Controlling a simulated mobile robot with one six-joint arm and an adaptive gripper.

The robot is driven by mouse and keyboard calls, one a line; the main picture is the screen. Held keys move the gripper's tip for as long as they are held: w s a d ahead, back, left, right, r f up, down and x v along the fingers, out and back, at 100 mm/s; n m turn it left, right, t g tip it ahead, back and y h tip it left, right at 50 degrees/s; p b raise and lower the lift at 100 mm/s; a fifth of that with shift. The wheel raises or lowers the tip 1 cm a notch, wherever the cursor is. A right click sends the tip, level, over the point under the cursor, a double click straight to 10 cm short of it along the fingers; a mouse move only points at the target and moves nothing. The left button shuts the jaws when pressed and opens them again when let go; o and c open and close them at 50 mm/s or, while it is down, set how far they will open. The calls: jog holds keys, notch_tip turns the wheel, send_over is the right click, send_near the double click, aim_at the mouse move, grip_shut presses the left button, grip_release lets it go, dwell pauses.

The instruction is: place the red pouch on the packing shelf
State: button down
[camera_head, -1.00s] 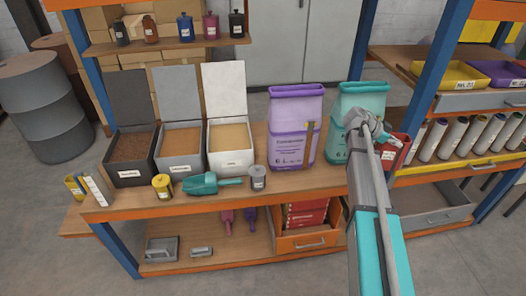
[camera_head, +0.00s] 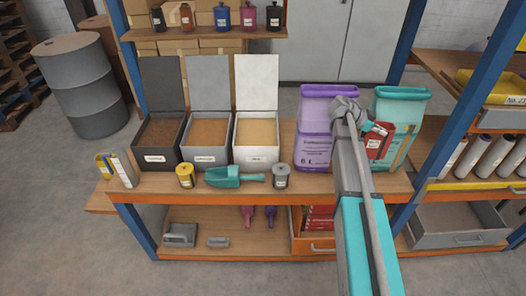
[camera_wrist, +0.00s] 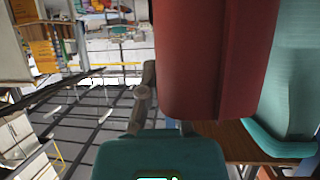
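The red pouch (camera_head: 376,146) is at my gripper (camera_head: 374,127), in front of the teal sack on the right part of the wooden bench. In the wrist view the red pouch (camera_wrist: 215,60) fills the upper middle and hides most of the fingers. It has moved along with my gripper, which is shut on it. Whether its lower end touches the bench cannot be told. No shelf is legibly marked as the packing shelf; a rack shelf with a yellow edge (camera_head: 476,184) stands at the right.
The teal sack (camera_head: 408,103) and purple sack (camera_head: 313,152) stand close to the pouch. Lidded bins, a teal scoop (camera_head: 228,178) and two small canisters line the bench to the left. A blue post (camera_head: 447,120) separates bench and right rack, which holds grey tubes (camera_head: 480,156).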

jog(key=s+a+f+b, duration=0.2)
jog(key=s+a, duration=0.2)
jog(key=a, duration=0.3)
jog(key=s+a+f+n+t+b, duration=0.1)
jog(key=s+a+f+b, duration=0.1)
jog(key=s+a, duration=0.2)
jog(key=a, duration=0.3)
jog(key=shift+s+a+t, duration=0.15)
jog(key=shift+s+t, duration=0.1)
jog(key=shift+t, duration=0.05)
jog(key=w+d+f+b, duration=0.7)
jog(key=d+f+b, duration=0.2)
jog(key=d, duration=0.2)
jog(key=shift+w, duration=0.3)
dwell(0.4)
